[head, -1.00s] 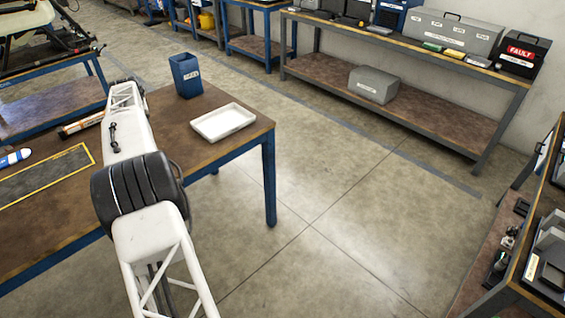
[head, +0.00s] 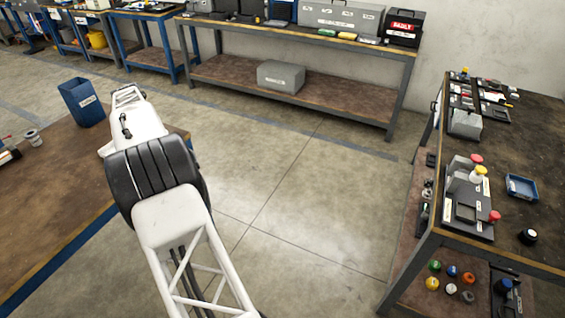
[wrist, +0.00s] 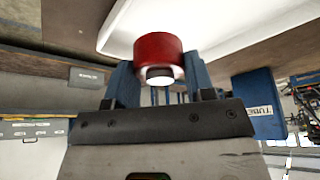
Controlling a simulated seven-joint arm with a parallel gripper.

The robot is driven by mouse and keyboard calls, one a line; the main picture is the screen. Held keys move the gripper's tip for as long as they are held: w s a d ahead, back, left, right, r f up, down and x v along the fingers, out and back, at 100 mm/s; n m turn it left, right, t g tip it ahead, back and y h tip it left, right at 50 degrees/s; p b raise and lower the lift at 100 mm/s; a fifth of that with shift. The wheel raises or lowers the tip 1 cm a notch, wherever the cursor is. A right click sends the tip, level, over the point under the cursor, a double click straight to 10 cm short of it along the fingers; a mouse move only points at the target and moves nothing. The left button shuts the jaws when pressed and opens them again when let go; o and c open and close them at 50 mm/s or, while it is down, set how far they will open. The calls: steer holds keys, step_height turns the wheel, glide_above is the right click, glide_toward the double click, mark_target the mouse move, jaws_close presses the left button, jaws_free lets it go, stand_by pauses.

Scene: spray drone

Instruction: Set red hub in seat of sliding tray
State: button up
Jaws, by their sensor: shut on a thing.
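The red hub (wrist: 158,50) is a short red cylinder with a pale and dark underside. It sits between the blue fingers of my gripper (wrist: 158,72), which is shut on it. In the head view my arm blocks the gripper and hub. On the right bench is a dark fixture with a square recess (head: 466,213) and red and yellow knobs beside it. I cannot tell whether this is the sliding tray; no seat is clearly made out.
A white tray (wrist: 215,22) lies close to the hub in the wrist view. A blue bin (head: 80,103) stands on the left table (head: 60,180). The right bench (head: 525,150) also holds a small blue dish (head: 521,187). Open floor (head: 300,200) lies between the tables.

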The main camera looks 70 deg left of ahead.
steer(key=w+d+m+t, duration=0.1)
steer(key=w+d+m, duration=0.1)
steer(key=w, duration=1.4)
steer(key=w+d+m, duration=0.1)
steer(key=w+d, duration=0.1)
steer(key=w, duration=1.5)
steer(key=w+d+r+m, duration=0.1)
steer(key=w+d, duration=0.5)
steer(key=w, duration=0.4)
steer(key=w+d+r+t, duration=0.1)
steer(key=w+d, duration=0.6)
steer(key=w, duration=0.2)
steer(key=w+d+r+m, duration=0.1)
steer(key=w+d, duration=0.5)
steer(key=w, duration=0.4)
steer(key=w+d+m, duration=0.1)
steer(key=w+d, duration=0.8)
steer(key=d, duration=0.5)
steer(key=w+d+m, duration=0.2)
steer(key=w+d, duration=0.8)
steer(key=d, duration=0.5)
steer(key=w+d+m+t+h, duration=0.1)
steer(key=w+d, duration=0.2)
steer(key=d, duration=2.6)
steer(key=shift+d+f+m, duration=0.3)
steer(key=shift+d+f, duration=0.1)
steer(key=shift+w+a, duration=0.1)
steer(key=shift+w, duration=0.1)
